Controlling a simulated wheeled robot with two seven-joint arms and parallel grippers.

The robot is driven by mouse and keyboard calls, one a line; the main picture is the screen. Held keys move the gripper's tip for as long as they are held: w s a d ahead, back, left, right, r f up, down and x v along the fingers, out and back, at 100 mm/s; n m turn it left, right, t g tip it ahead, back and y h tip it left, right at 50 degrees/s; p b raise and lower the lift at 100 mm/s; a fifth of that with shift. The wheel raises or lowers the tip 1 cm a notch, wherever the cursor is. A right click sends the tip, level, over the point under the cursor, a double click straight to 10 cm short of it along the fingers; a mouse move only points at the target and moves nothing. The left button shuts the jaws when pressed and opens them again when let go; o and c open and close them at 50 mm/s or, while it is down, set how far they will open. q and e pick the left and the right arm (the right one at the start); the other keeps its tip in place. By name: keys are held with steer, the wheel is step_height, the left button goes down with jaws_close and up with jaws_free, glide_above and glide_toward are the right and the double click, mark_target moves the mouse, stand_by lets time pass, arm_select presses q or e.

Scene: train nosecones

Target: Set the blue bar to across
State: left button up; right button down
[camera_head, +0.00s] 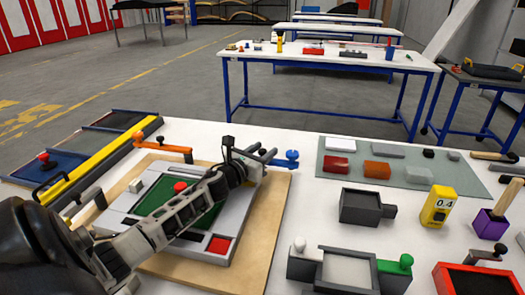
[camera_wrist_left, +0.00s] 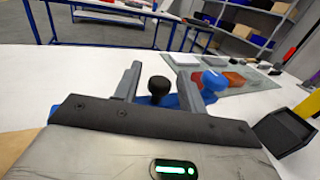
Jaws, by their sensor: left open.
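The blue bar (camera_head: 280,163) lies at the far right corner of a grey panel (camera_head: 235,232), with a round blue knob (camera_head: 292,155) at its right end. My left gripper (camera_head: 268,156) is open at this corner, close to the bar and partly covering it. In the left wrist view, the open fingers (camera_wrist_left: 160,88) stand on either side of a black knob (camera_wrist_left: 158,86). The blue bar (camera_wrist_left: 172,101) shows between the fingers, and its blue knob (camera_wrist_left: 213,80) shows beyond the right finger. I cannot tell whether the fingers touch the bar. My right gripper is not in view.
The panel sits on a wooden board (camera_head: 262,240) and carries an orange bar (camera_head: 165,148), a green area and a red button (camera_head: 180,187). A grey mat (camera_head: 335,172) with several blocks lies to the right. A dark box (camera_head: 360,207) stands nearer.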

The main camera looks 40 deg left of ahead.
arm_select(q)
jaws_close()
steer(key=shift+s+d+f+m+h+b, duration=0.15)
steer(key=shift+m+h+b, duration=0.25)
steer(key=shift+h+b, duration=0.2)
steer(key=shift+s+d+m+h, duration=0.1)
steer(key=shift+s+m+h, duration=0.25)
steer(key=shift+h, duration=0.15)
jaws_free()
steer(key=shift+r, duration=0.2)
steer(key=shift+s+f, duration=0.15)
steer(key=shift+s, duration=0.45)
steer(key=shift+s+b, duration=0.6)
steer(key=shift+s, duration=2.55)
